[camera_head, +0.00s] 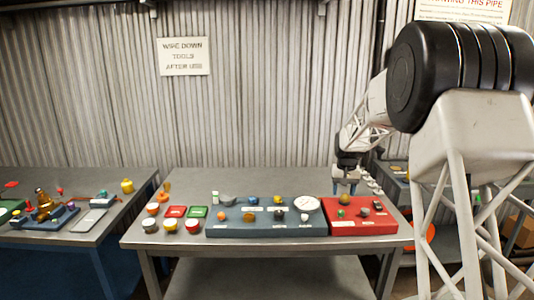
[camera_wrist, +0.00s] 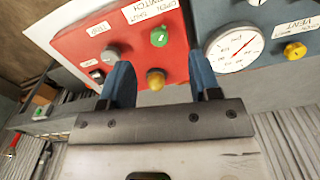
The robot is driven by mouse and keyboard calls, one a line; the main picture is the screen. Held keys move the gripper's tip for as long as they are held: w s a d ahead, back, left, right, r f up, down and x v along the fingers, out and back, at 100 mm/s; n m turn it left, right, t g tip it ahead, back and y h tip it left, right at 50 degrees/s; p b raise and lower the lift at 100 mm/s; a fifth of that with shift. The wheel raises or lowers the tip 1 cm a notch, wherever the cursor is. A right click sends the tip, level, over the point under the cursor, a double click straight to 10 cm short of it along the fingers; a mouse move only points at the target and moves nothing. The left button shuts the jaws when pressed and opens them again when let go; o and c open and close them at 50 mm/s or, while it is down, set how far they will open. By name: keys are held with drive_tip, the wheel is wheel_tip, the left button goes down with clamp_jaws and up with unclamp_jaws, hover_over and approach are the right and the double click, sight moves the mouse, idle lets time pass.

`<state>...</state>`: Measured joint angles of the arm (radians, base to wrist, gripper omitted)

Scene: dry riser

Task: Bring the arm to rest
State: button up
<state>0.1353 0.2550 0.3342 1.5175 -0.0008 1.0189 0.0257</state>
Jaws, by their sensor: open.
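My gripper (camera_head: 346,186) hangs over the back right of the grey table (camera_head: 165,196), just behind the red panel (camera_head: 380,225). In the wrist view my gripper (camera_wrist: 160,82) shows two blue fingers spread apart. The red panel (camera_wrist: 70,45) lies beyond them. A yellow knob (camera_wrist: 156,80) on the panel appears between the fingertips, with no visible contact. The panel also bears a green knob (camera_wrist: 159,37) and a grey knob (camera_wrist: 110,53). I cannot tell the exact height of the fingers above the panel.
A blue-grey panel (camera_head: 265,231) with a white dial (camera_head: 306,204) and several knobs stands left of the red one. Several small cups and red and green blocks lie at the table's left. Another table (camera_head: 100,232) is at far left. A corrugated wall (camera_head: 270,90) stands behind.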

drive_tip(key=s+a+r, duration=0.3)
drive_tip(key=s+r, duration=0.1)
drive_tip(key=s, duration=0.6)
drive_tip(key=s+a+r+t, duration=0.1)
drive_tip(key=s+a+r, duration=0.1)
drive_tip(key=s+r, duration=0.5)
drive_tip(key=s+a+r, duration=0.2)
drive_tip(key=s+a, duration=0.1)
drive_tip(key=s, duration=0.9)
drive_tip(key=s+a+f, duration=0.1)
drive_tip(key=s+f, duration=0.1)
drive_tip(key=s, duration=1.2)
drive_tip(key=s+a+f+n+t, duration=0.1)
drive_tip(key=s+a+f, duration=0.1)
drive_tip(key=s, duration=1.2)
drive_tip(key=shift+s+a+n, duration=0.25)
drive_tip(key=shift+n, duration=0.05)
